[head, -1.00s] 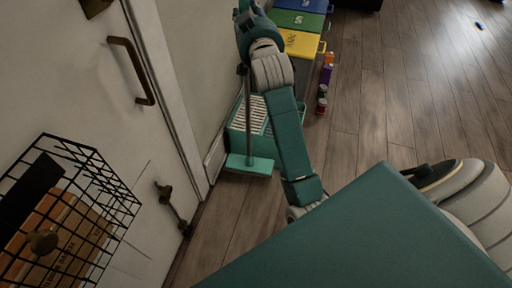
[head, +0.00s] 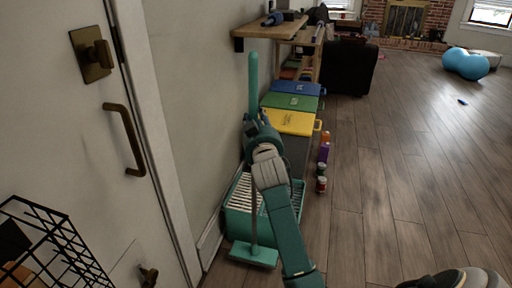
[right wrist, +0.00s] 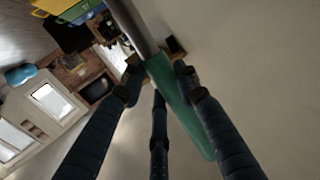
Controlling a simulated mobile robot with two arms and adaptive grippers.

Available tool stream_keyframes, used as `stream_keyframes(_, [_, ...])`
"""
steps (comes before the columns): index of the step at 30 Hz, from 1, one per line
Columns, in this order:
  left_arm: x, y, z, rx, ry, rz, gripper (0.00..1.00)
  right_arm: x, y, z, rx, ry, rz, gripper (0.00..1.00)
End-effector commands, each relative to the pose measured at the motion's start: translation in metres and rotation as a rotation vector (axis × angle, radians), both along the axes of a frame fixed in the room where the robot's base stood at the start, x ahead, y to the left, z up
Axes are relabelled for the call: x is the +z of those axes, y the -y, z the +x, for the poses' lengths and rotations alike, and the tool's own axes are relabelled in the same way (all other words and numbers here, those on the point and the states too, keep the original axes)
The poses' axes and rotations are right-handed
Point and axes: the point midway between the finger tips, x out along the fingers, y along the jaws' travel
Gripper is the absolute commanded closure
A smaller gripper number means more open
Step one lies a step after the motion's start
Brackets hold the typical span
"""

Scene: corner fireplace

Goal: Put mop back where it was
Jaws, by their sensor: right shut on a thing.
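The mop has a teal upper handle (head: 253,84), a grey pole and a flat teal head (head: 254,255). It stands nearly upright in front of a teal bin with white slats (head: 236,222), its head at or near the floor; I cannot tell whether it touches. My right gripper (head: 255,128) is shut on the mop's handle. In the right wrist view, the dark fingers (right wrist: 162,80) close around the teal handle (right wrist: 182,108), and the grey pole runs toward the top. My left gripper does not show.
A white door with a bronze handle (head: 124,138) and a black wire basket (head: 55,250) are at left. Blue, green and yellow (head: 288,122) boxes line the wall beneath a wooden shelf (head: 270,29). Small cans (head: 321,184) stand beside them. The wood floor at right is mostly clear.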

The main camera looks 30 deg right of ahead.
Motion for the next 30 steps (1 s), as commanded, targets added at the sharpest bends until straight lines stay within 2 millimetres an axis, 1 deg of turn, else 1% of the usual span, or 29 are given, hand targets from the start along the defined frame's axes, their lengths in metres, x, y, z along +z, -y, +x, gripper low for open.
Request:
stream_keyframes(1, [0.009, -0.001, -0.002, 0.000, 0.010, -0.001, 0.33, -0.013, 0.000, 0.000, 0.000, 0.002, -0.001, 1.00])
stream_keyframes(4, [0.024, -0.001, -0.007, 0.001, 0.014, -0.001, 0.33, -0.027, 0.000, 0.000, 0.001, 0.004, -0.001, 1.00])
stream_keyframes(11, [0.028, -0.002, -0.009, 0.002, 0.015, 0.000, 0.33, -0.041, 0.000, 0.000, 0.000, 0.005, -0.003, 1.00])
stream_keyframes(14, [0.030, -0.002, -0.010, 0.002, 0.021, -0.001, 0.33, -0.056, 0.000, 0.000, 0.000, 0.002, 0.000, 1.00])
stream_keyframes(18, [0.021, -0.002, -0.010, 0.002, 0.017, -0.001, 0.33, -0.076, 0.000, 0.000, 0.000, 0.004, -0.001, 1.00])
stream_keyframes(28, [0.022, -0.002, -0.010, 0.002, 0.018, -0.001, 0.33, -0.078, 0.000, 0.000, 0.001, 0.005, -0.001, 1.00])
stream_keyframes(29, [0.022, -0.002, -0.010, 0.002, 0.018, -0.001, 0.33, -0.080, 0.000, 0.000, 0.000, 0.001, 0.000, 0.66])
stream_keyframes(30, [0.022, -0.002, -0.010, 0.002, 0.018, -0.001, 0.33, -0.080, 0.000, 0.000, 0.000, 0.001, 0.000, 0.58])
